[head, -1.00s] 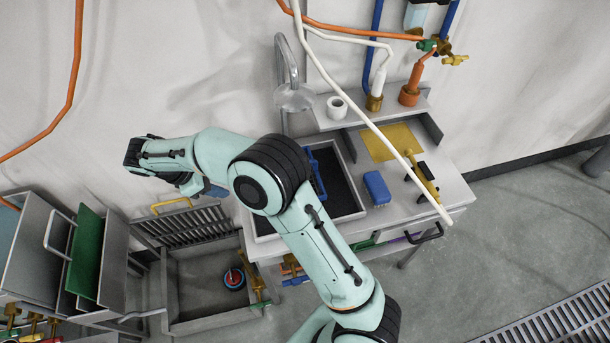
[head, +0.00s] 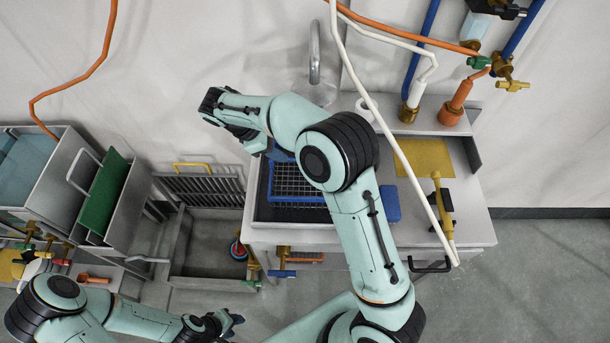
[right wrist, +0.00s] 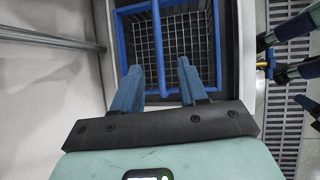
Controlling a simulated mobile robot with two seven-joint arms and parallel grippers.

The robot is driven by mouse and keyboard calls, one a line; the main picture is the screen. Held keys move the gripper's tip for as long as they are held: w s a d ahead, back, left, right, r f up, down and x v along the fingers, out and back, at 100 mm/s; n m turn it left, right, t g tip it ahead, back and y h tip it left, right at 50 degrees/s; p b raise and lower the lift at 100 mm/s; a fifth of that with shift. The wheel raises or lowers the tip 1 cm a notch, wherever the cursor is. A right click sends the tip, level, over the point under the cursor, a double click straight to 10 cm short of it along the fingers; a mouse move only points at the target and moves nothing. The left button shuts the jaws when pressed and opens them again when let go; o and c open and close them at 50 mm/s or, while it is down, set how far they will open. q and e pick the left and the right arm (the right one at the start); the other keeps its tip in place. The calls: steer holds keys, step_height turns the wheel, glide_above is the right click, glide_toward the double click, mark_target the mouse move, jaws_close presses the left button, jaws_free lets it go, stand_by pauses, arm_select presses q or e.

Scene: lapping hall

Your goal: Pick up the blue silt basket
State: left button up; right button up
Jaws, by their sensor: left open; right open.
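The blue silt basket (head: 298,189) has a blue rim and a wire grid, and it sits in the dark basin of the sink bench. My right gripper (head: 281,155) is above its far part, partly hidden by my own arm. In the right wrist view the basket (right wrist: 183,52) lies beyond the open, empty fingers (right wrist: 158,82). Its blue handle bar (right wrist: 157,40) runs across the basket, in line with the gap between the fingers. Contact cannot be made out. My left gripper (head: 226,322) is open at the lower left, well away from the basket.
A blue block (head: 391,204), a yellow sheet (head: 425,157) and a brass-coloured tool (head: 443,205) lie on the bench right of the basin. A white hose (head: 385,130) hangs across it. A faucet (head: 315,60) rises behind. A floor pit (head: 205,250) is at left.

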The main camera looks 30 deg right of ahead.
steer(key=x, duration=0.5)
steer(key=b+x, duration=0.1)
steer(key=x, duration=0.5)
steer(key=shift+s+d+f, duration=0.1)
steer(key=shift+d, duration=0.4)
jaws_close()
stand_by(0.8)
